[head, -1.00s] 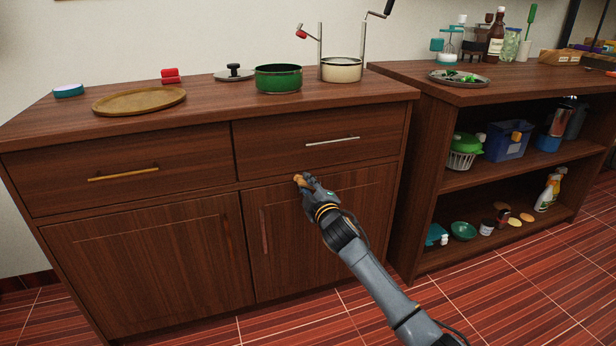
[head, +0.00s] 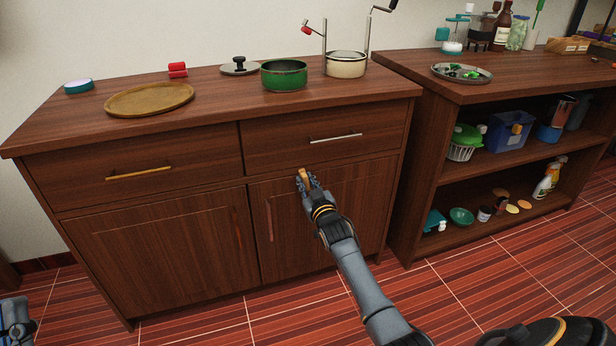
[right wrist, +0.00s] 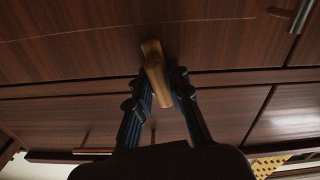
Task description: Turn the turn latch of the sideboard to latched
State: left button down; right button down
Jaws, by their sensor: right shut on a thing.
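The sideboard (head: 165,245) is dark wood with two drawers above two doors. Its turn latch (head: 303,174) is a small golden-brown bar at the top of the right door, just under the right drawer. In the head view the bar stands nearly upright. My right gripper (head: 307,183) is shut on the latch, and its fingers hide the lower part. The right wrist view shows the latch (right wrist: 153,66) between the two dark fingers (right wrist: 160,88), slightly tilted. Only a grey piece of my own body shows at the lower left of the head view; no left fingers are visible.
The sideboard top holds a wooden tray (head: 150,100), a green pot (head: 284,76) and a cream pot (head: 345,66). A bar handle (head: 335,138) sits above the gripper. An open shelf unit (head: 430,165) stands at right. The tiled floor (head: 290,312) in front is clear.

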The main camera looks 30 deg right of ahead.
jog(key=shift+a+m+p, duration=0.25)
jog(key=shift+m+p, duration=0.4)
jog(key=shift+m, duration=0.45)
pick_arm(q)
jog(key=w+f+g+y, duration=0.2)
jog(key=w+f+g, duration=0.2)
jog(key=f, duration=0.3)
jog(key=shift+w+g, duration=0.25)
jog(key=shift+g, duration=0.35)
pick_arm(e)
jog(key=shift+f, duration=0.1)
pick_arm(q)
jog(key=shift+d+f, duration=0.1)
pick_arm(e)
jog(key=c, duration=1.3)
grip_release()
jog(key=v, duration=1.2)
